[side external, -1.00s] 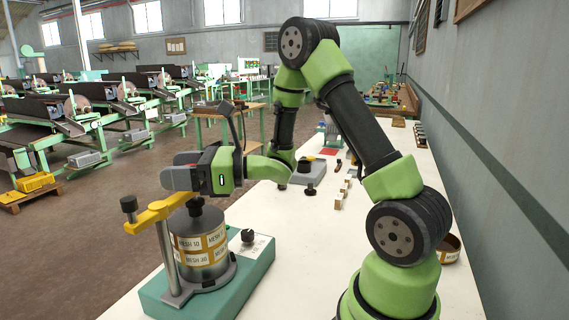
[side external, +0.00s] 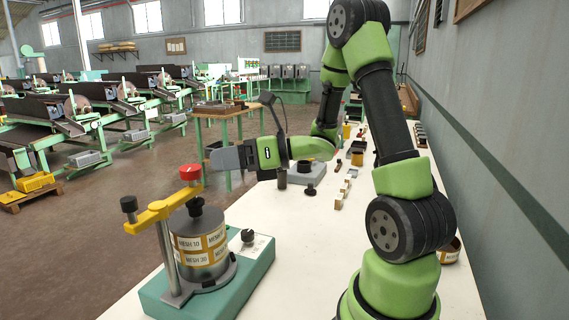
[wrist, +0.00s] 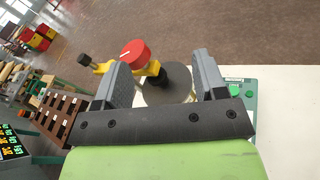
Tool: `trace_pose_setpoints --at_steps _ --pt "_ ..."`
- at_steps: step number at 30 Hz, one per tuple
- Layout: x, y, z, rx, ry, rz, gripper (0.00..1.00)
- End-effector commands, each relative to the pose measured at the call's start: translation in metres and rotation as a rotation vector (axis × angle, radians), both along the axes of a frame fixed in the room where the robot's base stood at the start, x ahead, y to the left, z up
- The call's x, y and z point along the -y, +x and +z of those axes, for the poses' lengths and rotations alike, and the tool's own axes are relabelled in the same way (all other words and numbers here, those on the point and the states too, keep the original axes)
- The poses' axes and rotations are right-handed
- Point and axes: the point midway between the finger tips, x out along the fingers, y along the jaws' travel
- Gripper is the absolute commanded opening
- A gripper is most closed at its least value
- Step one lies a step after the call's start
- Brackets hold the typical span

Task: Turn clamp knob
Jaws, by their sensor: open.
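The clamp knob is a red cap with a white line (side external: 190,173) at the end of the yellow clamp arm (side external: 160,213). The clamp arm reaches over a sieve stack (side external: 203,240) labelled MESH on a green-based machine. In the wrist view the red knob (wrist: 133,52) lies ahead of the jaws, nearer the left one. My gripper (side external: 218,160) is open and empty, to the right of the knob and slightly higher in the side view. It appears apart from the knob.
The machine's green base (side external: 165,297) stands at the front of the white bench (side external: 320,250). A black post with a knob (side external: 129,204) rises at the clamp arm's left end. A grey device (side external: 307,173) and small blocks (side external: 340,193) lie farther back.

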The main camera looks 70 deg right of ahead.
Motion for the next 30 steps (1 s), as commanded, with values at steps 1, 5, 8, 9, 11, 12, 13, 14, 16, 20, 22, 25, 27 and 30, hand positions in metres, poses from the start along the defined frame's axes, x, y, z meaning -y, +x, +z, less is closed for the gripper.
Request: trace_pose_setpoints --at_steps 1,5,8,9,11,12,13,14,16,20,22,25,27,30 --pt "0.001 0.004 0.004 -0.036 0.036 -0.045 0.65" --pt "0.006 0.011 0.012 -0.129 0.161 -0.178 0.65" --pt "0.009 0.015 0.018 -0.186 0.270 -0.287 0.65" --pt "0.010 0.015 0.021 -0.208 0.318 -0.331 0.65" --pt "0.012 0.015 0.025 -0.233 0.392 -0.395 0.65" --pt "0.013 0.015 0.028 -0.248 0.444 -0.439 0.65" --pt "0.013 0.015 0.030 -0.258 0.482 -0.470 0.65" --pt "0.014 0.014 0.032 -0.269 0.524 -0.502 0.65" --pt "0.014 0.012 0.037 -0.288 0.622 -0.576 0.65" --pt "0.013 0.006 0.046 -0.315 0.820 -0.705 0.65" --pt "0.012 0.001 0.050 -0.326 0.932 -0.771 0.65" --pt "0.009 -0.007 0.055 -0.340 1.101 -0.860 0.65" --pt "0.006 -0.013 0.057 -0.349 1.223 -0.918 0.65" --pt "0.000 -0.024 0.060 -0.362 1.405 -0.997 0.65"
